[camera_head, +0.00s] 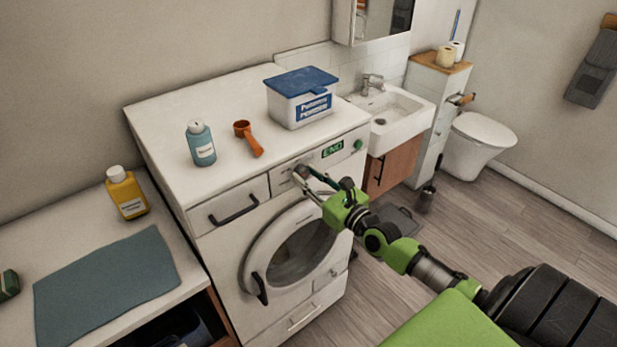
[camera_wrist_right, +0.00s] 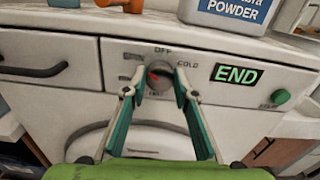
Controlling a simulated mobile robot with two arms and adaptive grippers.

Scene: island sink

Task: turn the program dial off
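The program dial (camera_wrist_right: 160,76) is a small round grey knob with a red mark on the washing machine's front panel. OFF is printed above it and COLD to its upper right; the other labels are partly hidden. It also shows in the head view (camera_head: 301,171). My right gripper (camera_wrist_right: 155,84) is open, with one finger on each side of the dial. The right finger looks close to the knob and a gap shows at the left one; contact is unclear. The right gripper also shows in the head view (camera_head: 312,184). My left gripper is not in view.
The green END display (camera_wrist_right: 237,74) and a round green button (camera_wrist_right: 280,97) are right of the dial. The drawer (camera_head: 228,206) is to its left.

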